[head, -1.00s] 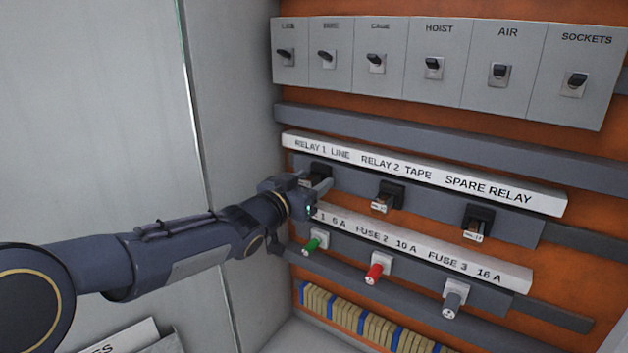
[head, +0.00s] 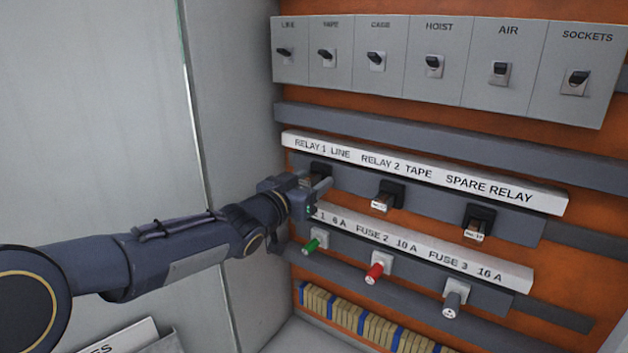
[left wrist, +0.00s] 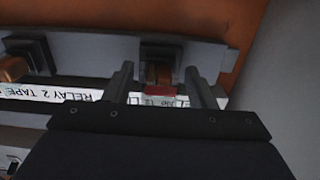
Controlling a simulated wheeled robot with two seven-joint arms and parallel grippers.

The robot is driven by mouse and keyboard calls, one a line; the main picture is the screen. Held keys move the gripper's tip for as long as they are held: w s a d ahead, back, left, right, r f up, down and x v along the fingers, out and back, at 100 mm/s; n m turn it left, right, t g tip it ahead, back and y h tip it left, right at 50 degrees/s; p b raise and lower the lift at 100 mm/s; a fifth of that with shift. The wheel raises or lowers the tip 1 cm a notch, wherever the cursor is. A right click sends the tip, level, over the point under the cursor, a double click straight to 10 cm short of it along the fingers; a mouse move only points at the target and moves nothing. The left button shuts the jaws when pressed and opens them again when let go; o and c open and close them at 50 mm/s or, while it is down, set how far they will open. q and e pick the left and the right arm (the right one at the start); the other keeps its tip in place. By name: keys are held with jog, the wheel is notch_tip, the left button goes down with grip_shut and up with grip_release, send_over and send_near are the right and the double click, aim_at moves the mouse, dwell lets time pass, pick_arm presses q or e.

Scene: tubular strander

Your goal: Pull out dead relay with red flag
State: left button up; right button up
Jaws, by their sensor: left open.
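The relay under the RELAY 1 LINE label (head: 319,171) sits in its black socket at the left end of the relay row, partly hidden by my gripper. In the left wrist view this relay (left wrist: 153,73) shows a brown body with a red flag (left wrist: 160,91) on its near end. My left gripper (head: 322,187) is open in front of it. In the left wrist view the two fingers (left wrist: 160,72) stand one on each side of the relay, with gaps; I cannot tell whether their tips reach past it. My right gripper is not in view.
Relay 2 (head: 383,201) and the spare relay (head: 476,229) sit to the right with white tags. Below are green (head: 312,245), red (head: 374,272) and grey (head: 451,303) fuses. Switches line the top. A grey cabinet wall (head: 235,100) stands close on the left.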

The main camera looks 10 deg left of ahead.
pick_arm(q)
jog(key=shift+c, duration=0.3)
grip_shut()
jog(key=v, duration=0.6)
dwell(1.0)
